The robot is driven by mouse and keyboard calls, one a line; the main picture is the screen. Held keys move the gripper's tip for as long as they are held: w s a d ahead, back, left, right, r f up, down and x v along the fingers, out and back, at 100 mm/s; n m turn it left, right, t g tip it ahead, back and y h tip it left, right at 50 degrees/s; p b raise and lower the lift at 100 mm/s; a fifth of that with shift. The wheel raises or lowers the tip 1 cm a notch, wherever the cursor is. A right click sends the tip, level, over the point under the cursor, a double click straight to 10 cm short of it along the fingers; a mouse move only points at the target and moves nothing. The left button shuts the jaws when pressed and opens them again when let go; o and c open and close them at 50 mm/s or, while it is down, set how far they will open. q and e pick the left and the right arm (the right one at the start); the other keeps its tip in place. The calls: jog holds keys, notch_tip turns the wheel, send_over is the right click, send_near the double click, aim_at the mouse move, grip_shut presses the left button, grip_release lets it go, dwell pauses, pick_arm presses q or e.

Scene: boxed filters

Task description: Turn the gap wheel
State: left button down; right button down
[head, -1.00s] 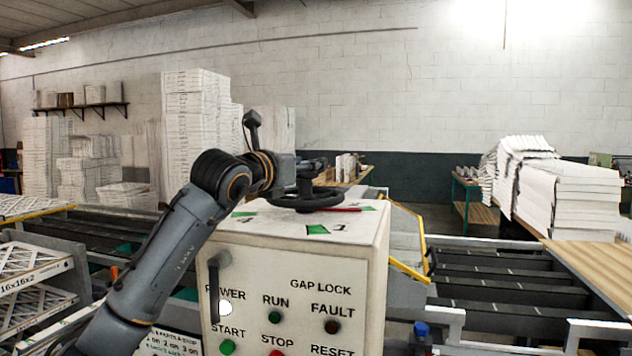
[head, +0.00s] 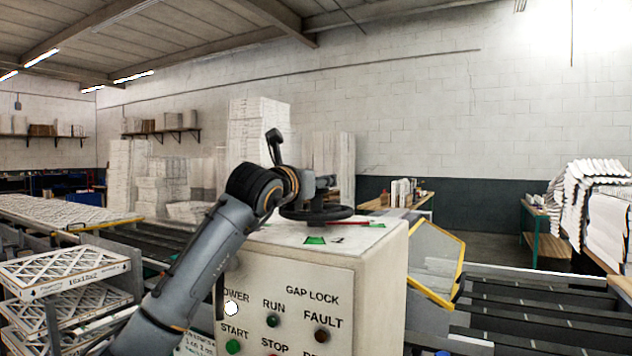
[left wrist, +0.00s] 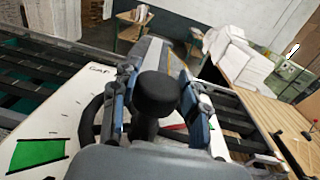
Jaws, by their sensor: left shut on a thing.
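The gap wheel, a black handwheel (head: 316,213), lies flat on top of the white control cabinet (head: 385,270). Its dark rim also shows in the left wrist view (left wrist: 88,122). My left gripper (head: 328,182) is over the wheel's far side. In the left wrist view my left gripper (left wrist: 157,100) has its two fingers on either side of the wheel's upright black knob (left wrist: 157,92), shut on it. A red pointer (head: 355,222) and green marks (head: 315,240) lie on the cabinet top beside the wheel. My right gripper is in neither view.
The cabinet front carries buttons and lamps, with START (head: 233,347) at lower left. A rack of boxed filters (head: 70,275) stands at left. A yellow-edged guard (head: 437,262) and dark conveyor (head: 540,305) lie at right.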

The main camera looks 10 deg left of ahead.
pick_arm(q)
jog(key=shift+r, duration=0.1)
jog(key=c, duration=0.7)
grip_release()
jog(key=shift+o, duration=0.2)
jog(key=s, duration=0.4)
jog(key=s+a, duration=0.1)
jog(key=s, duration=0.2)
jog(key=s+a, duration=0.1)
jog(key=s, duration=0.3)
jog(key=shift+s+a, duration=0.1)
jog(key=shift+s, duration=0.25)
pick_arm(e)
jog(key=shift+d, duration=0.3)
